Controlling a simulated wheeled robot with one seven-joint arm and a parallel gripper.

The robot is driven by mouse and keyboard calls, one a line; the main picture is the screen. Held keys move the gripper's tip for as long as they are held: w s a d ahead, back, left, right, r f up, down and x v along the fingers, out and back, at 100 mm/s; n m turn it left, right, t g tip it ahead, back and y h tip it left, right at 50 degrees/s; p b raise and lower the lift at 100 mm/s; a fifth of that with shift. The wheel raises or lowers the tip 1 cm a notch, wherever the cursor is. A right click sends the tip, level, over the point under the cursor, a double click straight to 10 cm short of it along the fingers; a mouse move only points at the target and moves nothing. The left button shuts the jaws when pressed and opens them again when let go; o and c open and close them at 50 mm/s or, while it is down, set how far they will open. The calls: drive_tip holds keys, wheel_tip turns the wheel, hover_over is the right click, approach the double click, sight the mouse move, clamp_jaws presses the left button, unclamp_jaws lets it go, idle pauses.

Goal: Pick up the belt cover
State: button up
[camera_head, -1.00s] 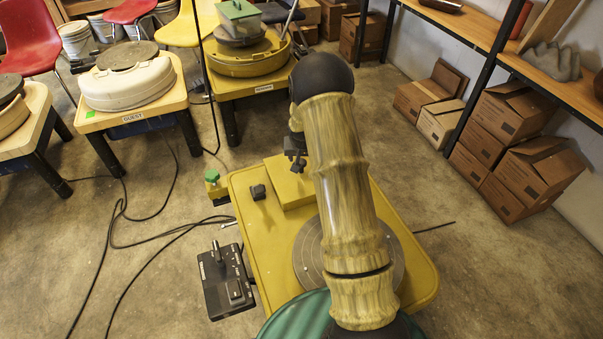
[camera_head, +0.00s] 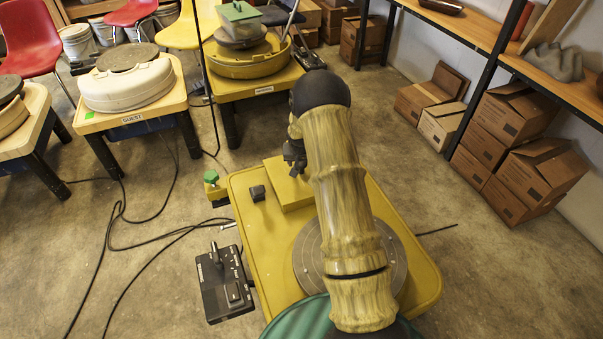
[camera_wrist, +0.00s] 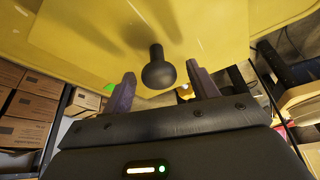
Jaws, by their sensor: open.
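The belt cover (camera_head: 286,196) is a raised yellow box on the far part of the yellow wheel table (camera_head: 251,227). In the wrist view the belt cover (camera_wrist: 215,35) fills the top, with a dark round-ended knob (camera_wrist: 158,72) standing out from it. My gripper (camera_head: 296,168) is over the cover in the head view, partly hidden by my arm. In the wrist view my gripper (camera_wrist: 163,88) is open, with the knob between its two spread fingers in the picture. I cannot tell whether either finger touches the knob.
A round grey wheel head (camera_head: 310,262) lies nearer, partly behind my arm. A black control box (camera_head: 224,283) is at left. Cardboard boxes (camera_head: 520,145) stand at right.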

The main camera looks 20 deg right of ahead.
clamp_jaws()
drive_tip(key=shift+w+r, duration=0.1)
drive_tip(key=shift+r, duration=0.05)
wheel_tip(320, 180, up, 10)
drive_tip(key=p, duration=0.3)
idle(0.4)
idle(0.4)
